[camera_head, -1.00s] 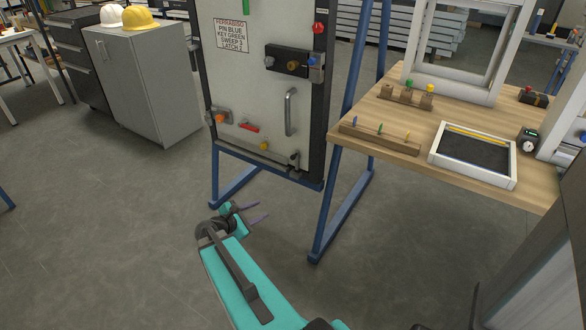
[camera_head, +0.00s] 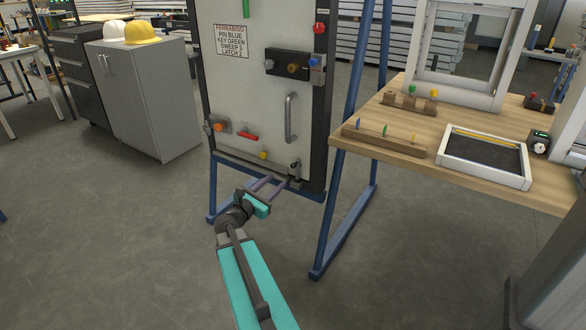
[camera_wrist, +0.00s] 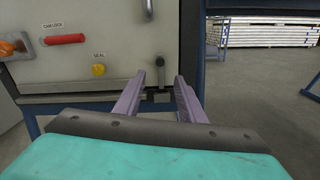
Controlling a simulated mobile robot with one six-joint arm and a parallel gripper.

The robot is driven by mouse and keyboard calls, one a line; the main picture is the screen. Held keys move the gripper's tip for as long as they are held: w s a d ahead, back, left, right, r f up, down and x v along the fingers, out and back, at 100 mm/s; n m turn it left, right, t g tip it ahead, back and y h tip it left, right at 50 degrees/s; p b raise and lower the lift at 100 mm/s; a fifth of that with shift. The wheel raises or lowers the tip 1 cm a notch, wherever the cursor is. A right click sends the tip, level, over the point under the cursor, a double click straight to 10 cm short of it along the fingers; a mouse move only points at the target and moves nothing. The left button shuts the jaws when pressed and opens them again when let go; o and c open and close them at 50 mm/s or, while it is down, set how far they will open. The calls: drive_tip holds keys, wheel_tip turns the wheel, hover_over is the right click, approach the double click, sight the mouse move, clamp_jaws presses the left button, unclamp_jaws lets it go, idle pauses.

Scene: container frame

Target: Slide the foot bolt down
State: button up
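The foot bolt (camera_head: 294,166) is a small dark metal bolt with a knob, at the lower right corner of the grey door panel (camera_head: 235,110). In the wrist view the foot bolt (camera_wrist: 160,72) stands upright, in line with the gap between my fingers. My gripper (camera_head: 280,184) has two purple fingers, apart and empty, just below and in front of the bolt. In the wrist view my gripper (camera_wrist: 157,84) points at the door's lower edge. I cannot tell whether either finger touches the bolt.
A yellow seal knob (camera_wrist: 98,70), a red cam lock handle (camera_wrist: 64,39) and an orange knob (camera_wrist: 12,47) sit left of the bolt. A vertical door handle (camera_head: 290,118) is above it. Blue frame legs (camera_head: 345,230) and a wooden table (camera_head: 400,162) stand to the right.

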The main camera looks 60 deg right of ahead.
sight(292, 167)
drive_tip(key=d+b, duration=0.2)
drive_tip(key=d, duration=1.1)
drive_tip(key=shift+d, duration=0.4)
clamp_jaws()
